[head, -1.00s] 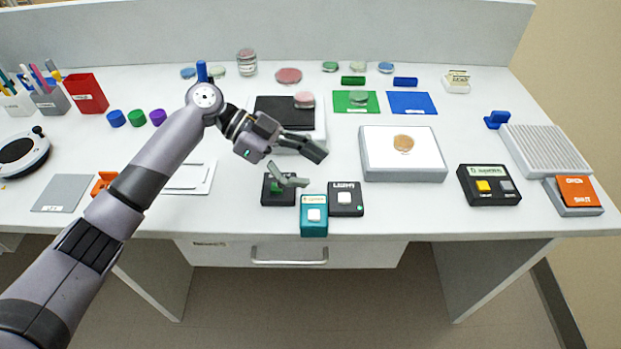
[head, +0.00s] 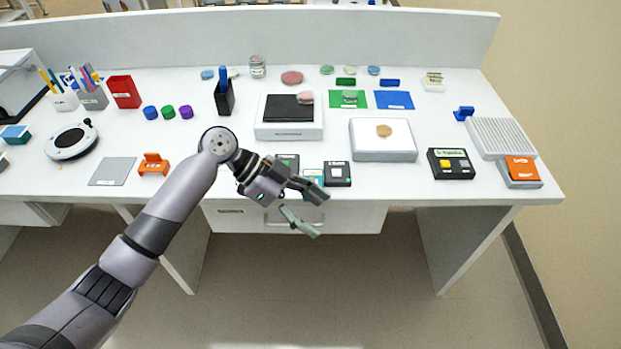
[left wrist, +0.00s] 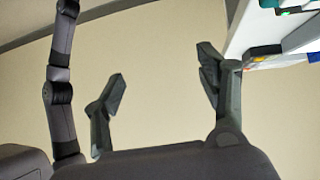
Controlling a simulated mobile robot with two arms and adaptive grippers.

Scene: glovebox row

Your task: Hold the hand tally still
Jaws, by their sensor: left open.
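No label readable in the frames names the hand tally, so I cannot tell for sure which device it is. A small teal box with a white top button (head: 313,175) sits near the desk's front edge, partly hidden by my left gripper. A black box with a white button (head: 338,174) stands to its right, and a dark box with a green part (head: 287,161) to its left. My left gripper (head: 312,212) is open and empty, seen in front of the drawer below these boxes. Its spread fingers also show in the left wrist view (left wrist: 163,78). My right gripper is not in view.
A drawer with a bar handle (head: 290,222) is under the desk front. An orange holder (head: 154,164) and a grey mat (head: 112,171) lie left. A white-topped box (head: 383,148) and a black two-button box (head: 452,164) stand right. Bare desk lies between them.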

